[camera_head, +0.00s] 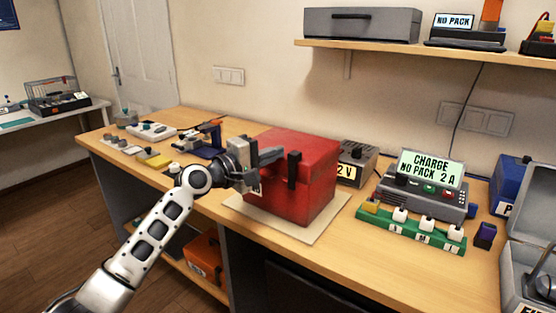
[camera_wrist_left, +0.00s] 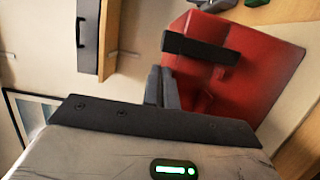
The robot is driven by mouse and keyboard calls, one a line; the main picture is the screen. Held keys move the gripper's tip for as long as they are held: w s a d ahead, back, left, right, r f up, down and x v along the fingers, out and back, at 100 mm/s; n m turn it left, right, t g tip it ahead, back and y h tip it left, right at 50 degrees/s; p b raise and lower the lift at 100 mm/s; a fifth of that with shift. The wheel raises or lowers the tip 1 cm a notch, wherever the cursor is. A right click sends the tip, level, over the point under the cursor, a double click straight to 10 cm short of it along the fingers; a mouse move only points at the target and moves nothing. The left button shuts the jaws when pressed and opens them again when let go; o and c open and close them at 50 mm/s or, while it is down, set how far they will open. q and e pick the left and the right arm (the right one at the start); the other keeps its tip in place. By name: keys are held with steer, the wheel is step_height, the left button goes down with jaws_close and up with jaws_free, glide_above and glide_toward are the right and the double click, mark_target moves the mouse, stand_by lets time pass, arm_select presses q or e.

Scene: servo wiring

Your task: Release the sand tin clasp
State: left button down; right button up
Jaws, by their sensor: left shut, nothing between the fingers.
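A red tin (camera_head: 310,178) with a closed lid stands on a pale mat (camera_head: 250,209) on the workbench. A dark upright clasp (camera_head: 294,169) sits on its front face, across the lid line. My left gripper (camera_head: 275,155) is shut and empty, its fingers close to the tin just left of the clasp. In the left wrist view the red tin (camera_wrist_left: 250,85) and dark clasp (camera_wrist_left: 200,49) lie just beyond the fingertips (camera_wrist_left: 160,85). Whether the fingers touch the tin I cannot tell. My right gripper is not in view.
A charger with a display (camera_head: 428,185) and a green block with white knobs (camera_head: 415,229) stand to the right. A grey case (camera_head: 530,260) is open at the far right. A small blue device (camera_head: 206,140) and small parts lie left. A shelf (camera_head: 430,52) hangs above.

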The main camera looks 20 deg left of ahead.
arm_select(q)
steer(key=w+a+b+v, duration=0.1)
steer(key=a+b+v, duration=0.1)
steer(key=v, duration=0.8)
steer(key=shift+s+a+b, duration=0.2)
steer(key=shift+a+b, duration=0.1)
steer(key=shift+b, duration=0.15)
steer(key=shift+f, duration=0.15)
steer(key=s+d+f+m+g+y, duration=0.1)
steer(key=s+d+f+m, duration=0.25)
steer(key=f, duration=0.65)
steer(key=s+d+f+m+g+y, duration=0.2)
steer(key=s+d+f, duration=0.15)
steer(key=f, duration=0.65)
steer(key=s+d+f+m+g+y, duration=0.1)
steer(key=s+d+f+m, duration=0.3)
steer(key=s+f, duration=0.3)
steer(key=s+d+f+m+g+y, duration=0.1)
steer(key=s+d+f+m, duration=0.4)
steer(key=s, duration=0.6)
steer(key=shift+d+f+y, duration=0.3)
steer(key=shift+d+f, duration=0.15)
steer(key=shift+f, duration=0.45)
steer(key=shift+s, duration=0.15)
